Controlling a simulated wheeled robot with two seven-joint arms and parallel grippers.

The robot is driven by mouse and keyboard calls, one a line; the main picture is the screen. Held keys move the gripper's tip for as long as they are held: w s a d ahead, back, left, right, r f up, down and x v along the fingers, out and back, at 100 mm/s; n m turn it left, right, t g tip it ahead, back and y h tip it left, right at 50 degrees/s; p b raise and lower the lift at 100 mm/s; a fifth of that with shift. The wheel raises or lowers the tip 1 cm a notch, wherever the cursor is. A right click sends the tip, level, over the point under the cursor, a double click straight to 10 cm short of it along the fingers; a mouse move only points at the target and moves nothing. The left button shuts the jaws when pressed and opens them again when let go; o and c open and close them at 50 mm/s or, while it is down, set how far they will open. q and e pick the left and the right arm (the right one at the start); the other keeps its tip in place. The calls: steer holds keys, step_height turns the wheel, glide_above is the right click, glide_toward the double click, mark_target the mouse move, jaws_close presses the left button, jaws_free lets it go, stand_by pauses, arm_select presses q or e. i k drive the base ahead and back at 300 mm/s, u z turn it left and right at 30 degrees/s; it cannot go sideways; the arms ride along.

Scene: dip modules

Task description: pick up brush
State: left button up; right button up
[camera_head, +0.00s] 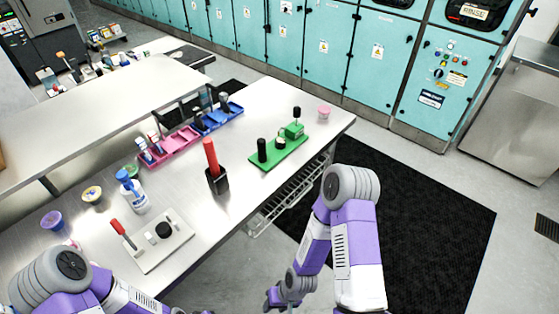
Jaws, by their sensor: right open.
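A tall red handle (210,157) stands upright in a black square holder (218,182) near the middle of the metal table (262,200). A shorter red handle (118,227) leans up from a white tray (178,252) at the front left. No bristles show, so I cannot tell for sure which is the brush. My right gripper (276,300) is at the bottom edge, below and right of the table, open and apart from everything on it. My left arm comes in at the bottom left. Its gripper is out of view.
A green tray (279,153) with black-topped items is right of the holder. Pink (175,147) and blue (216,119) bins stand behind. A white bottle (133,195) and small cups are at left. Bare table lies between the holder and the white tray.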

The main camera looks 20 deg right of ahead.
mark_target(208, 143)
steer(key=z, duration=0.7)
steer(key=i, duration=0.55)
steer(key=z, duration=0.05)
